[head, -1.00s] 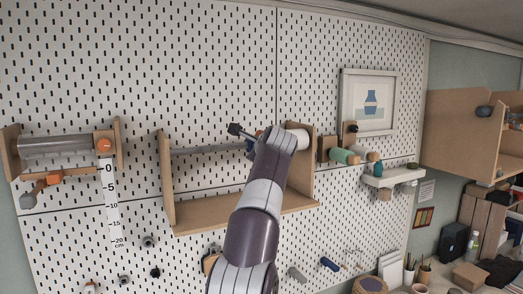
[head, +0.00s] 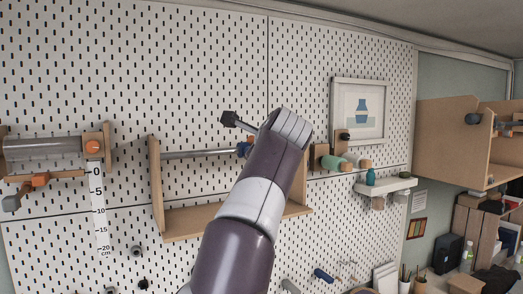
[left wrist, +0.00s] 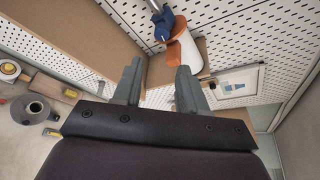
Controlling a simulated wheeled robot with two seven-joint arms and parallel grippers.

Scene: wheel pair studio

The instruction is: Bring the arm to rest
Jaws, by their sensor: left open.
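My left arm rises from the bottom of the head view, in front of a wooden bracket shelf (head: 157,190). My left gripper (head: 232,119) shows as a dark piece past the wrist, in front of the pegboard. In the left wrist view its two grey fingers (left wrist: 158,84) stand apart with nothing between them. Beyond them are a white and orange roller (left wrist: 184,50) and a blue clamp (left wrist: 163,22). The clamp also shows in the head view (head: 243,149), on a grey rod (head: 195,154). The arm hides the middle of the shelf. My right gripper is not in view.
A grey cylinder (head: 45,147) in wooden brackets is at the left, above a scale strip (head: 99,205). A framed picture (head: 360,112) and a small white shelf (head: 388,185) are to the right. A wooden cabinet (head: 450,140) juts out at the far right.

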